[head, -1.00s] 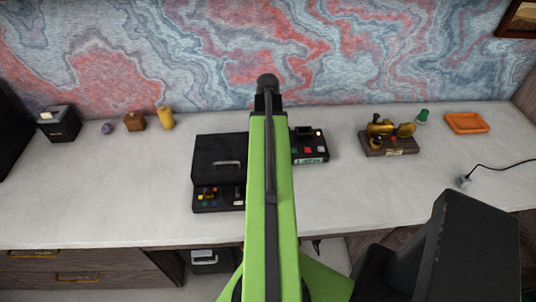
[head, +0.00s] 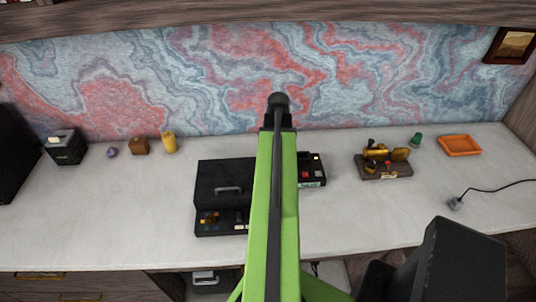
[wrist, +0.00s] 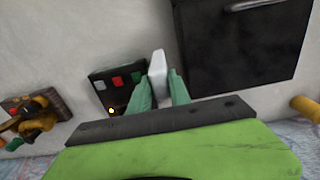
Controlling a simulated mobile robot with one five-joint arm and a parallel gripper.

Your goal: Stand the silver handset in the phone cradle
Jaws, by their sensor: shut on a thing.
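The silver handset (wrist: 158,62) is a pale, narrow block between the green fingers of my gripper (wrist: 160,80) in the wrist view. The gripper is shut on it. A low black unit with red, green and white buttons (wrist: 116,80) lies just left of the handset there and looks like the phone cradle. In the head view this unit (head: 312,172) shows right of my green arm, which hides part of it. My gripper and the handset are hidden in the head view. I cannot tell whether the handset touches the unit.
A black case with a handle (head: 222,178) stands left of my arm, close to the handset in the wrist view. A brass device on a dark base (head: 385,172), an orange tray (head: 459,146) and a cable (head: 490,190) are on the right. The left foreground desk is clear.

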